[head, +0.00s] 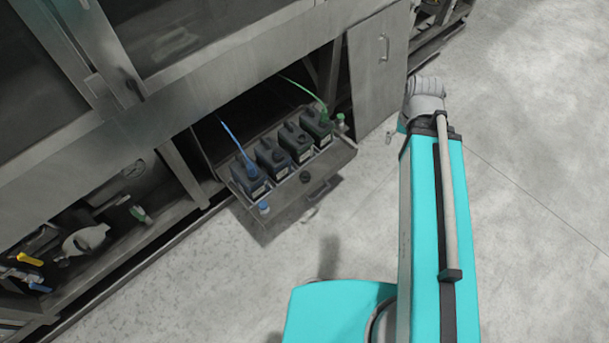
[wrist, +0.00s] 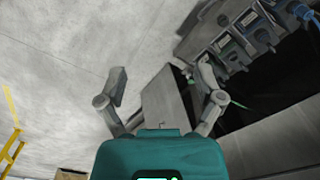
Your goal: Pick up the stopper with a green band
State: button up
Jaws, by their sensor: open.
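In the head view a small pale stopper with a green band (head: 340,121) stands at the far right corner of the pulled-out tray (head: 333,166), beside the canister with the green hose (head: 317,127). My gripper (wrist: 162,68) shows in the wrist view with its two fingers spread wide apart and nothing between them. The canisters (wrist: 232,48) are at the upper right there, beyond the right finger. I cannot make out the green-banded stopper clearly in the wrist view; the right finger may partly hide it.
Several canisters stand in a row. A cabinet door (head: 378,62) is right of the opening. The floor in front is clear.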

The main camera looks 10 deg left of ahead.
jog(key=shift+o, duration=0.3)
jog(key=m+b, duration=1.1)
jog(key=b, duration=3.1)
send_over(305, 173)
notch_tip(305, 173, down, 42)
jog(key=shift+d, duration=0.1)
jog(key=shift+f, duration=0.15)
notch_tip(305, 173, down, 8)
jog(key=b, duration=0.8)
jog(key=shift+f+b, duration=0.2)
jog(key=shift+b, duration=0.15)
jog(key=shift+f, duration=0.15)
